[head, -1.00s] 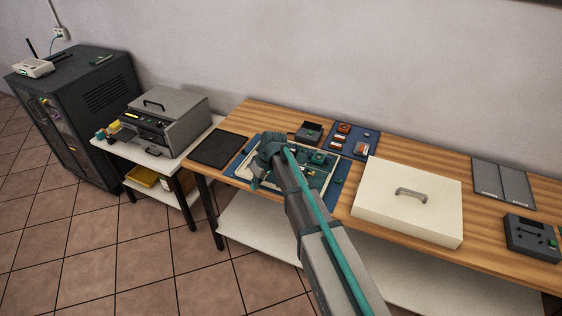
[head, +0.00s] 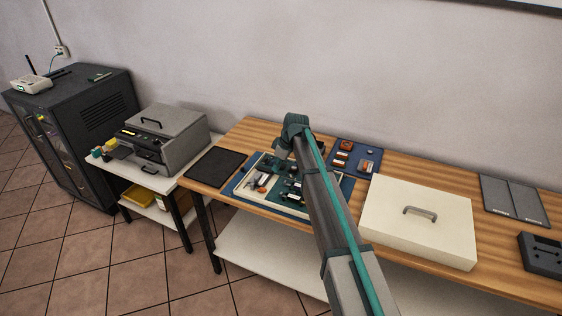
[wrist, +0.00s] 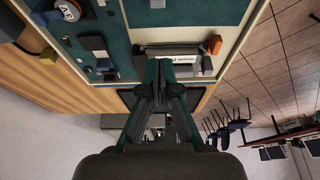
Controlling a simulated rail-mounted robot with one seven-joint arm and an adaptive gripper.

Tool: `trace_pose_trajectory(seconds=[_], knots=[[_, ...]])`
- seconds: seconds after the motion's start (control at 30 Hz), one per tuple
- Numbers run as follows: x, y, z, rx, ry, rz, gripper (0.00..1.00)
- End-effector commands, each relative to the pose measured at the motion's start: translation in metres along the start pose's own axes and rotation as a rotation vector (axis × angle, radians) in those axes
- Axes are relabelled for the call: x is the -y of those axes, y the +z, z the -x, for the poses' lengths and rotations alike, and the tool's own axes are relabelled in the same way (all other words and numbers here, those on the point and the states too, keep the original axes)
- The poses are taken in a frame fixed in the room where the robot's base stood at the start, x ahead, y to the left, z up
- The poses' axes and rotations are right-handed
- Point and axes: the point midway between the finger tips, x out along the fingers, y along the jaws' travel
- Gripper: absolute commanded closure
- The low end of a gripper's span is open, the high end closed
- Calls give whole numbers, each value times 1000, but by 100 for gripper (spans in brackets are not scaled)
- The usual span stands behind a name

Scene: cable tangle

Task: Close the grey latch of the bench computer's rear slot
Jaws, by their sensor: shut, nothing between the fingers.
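The bench computer is an open cream-rimmed case (head: 272,205) with a blue-green board and dark parts, on the wooden bench in the head view. My gripper (head: 281,155) is above its far side, its fingers pointing down. In the wrist view my gripper (wrist: 160,68) is shut and empty, its tips in front of a dark grey bar-shaped slot (wrist: 180,48) and a white-labelled part (wrist: 187,61) near the cream rim (wrist: 235,45). An orange block (wrist: 215,44) sits at the slot's end. I cannot clearly make out the grey latch; my fingers cover part of this area.
A closed cream box (head: 418,220) with a handle stands right of the computer. A dark mat (head: 214,167) lies to its left, and a blue parts mat (head: 357,158) behind it. The wall (head: 330,70) runs behind the bench.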

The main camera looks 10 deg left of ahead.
Motion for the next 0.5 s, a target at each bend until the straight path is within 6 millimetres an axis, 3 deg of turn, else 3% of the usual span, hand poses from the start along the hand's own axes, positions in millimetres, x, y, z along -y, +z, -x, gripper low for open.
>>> trace_pose_trajectory(seconds=[0.27,0.5], knots=[[0,-1,-53,1,-2,0,100],[2,28,-43,-1,0,-2,100]])
